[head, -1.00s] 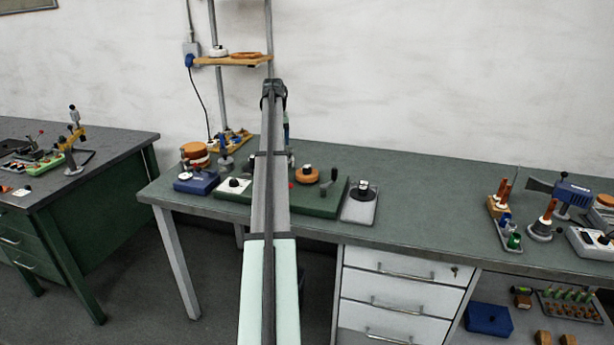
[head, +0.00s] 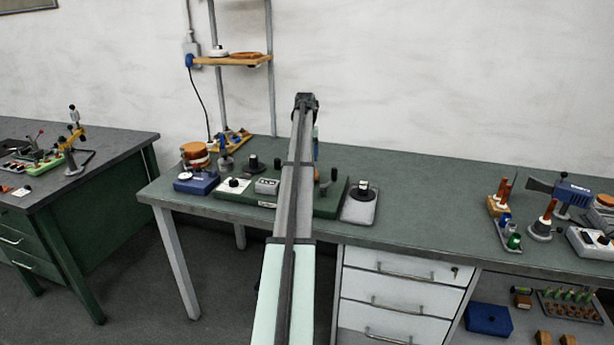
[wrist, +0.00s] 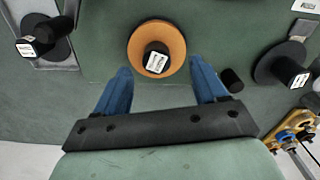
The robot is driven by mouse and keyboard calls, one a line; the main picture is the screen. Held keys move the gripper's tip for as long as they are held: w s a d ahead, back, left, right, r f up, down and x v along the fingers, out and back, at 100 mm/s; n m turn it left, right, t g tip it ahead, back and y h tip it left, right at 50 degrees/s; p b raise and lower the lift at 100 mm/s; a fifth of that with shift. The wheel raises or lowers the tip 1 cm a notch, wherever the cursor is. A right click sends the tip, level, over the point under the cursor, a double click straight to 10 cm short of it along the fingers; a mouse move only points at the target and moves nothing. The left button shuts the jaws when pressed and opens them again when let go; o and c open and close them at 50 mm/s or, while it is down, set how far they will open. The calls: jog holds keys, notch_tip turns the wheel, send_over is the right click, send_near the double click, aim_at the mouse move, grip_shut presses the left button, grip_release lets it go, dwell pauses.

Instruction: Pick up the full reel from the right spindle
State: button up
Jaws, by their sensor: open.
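The full reel (wrist: 174,38), a copper-orange disc, sits on the right spindle, whose black hub (wrist: 139,41) with a white label shows at its middle in the wrist view. My gripper (wrist: 160,67) is open and empty. Its two blue fingers are on either side of the reel's near edge in the picture, and the reel appears between and beyond the tips. Whether they are above or level with it I cannot tell. The left spindle (head: 254,163) has a bare black hub; it also shows in the wrist view (wrist: 283,65).
The green machine base (head: 232,194) lies on the bench. A grey plate with a black post (head: 361,205) stands at its right. A black knob (wrist: 232,80) is close to one finger in the wrist view.

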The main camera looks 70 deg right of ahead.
jog(key=shift+s+d+f, duration=0.15)
jog(key=shift+f, duration=1.4)
jog(key=shift+s+d+f, duration=0.1)
jog(key=shift+f, duration=1.4)
jog(key=shift+c, duration=0.2)
jog(key=c, duration=1.1)
jog(key=shift+c, duration=0.2)
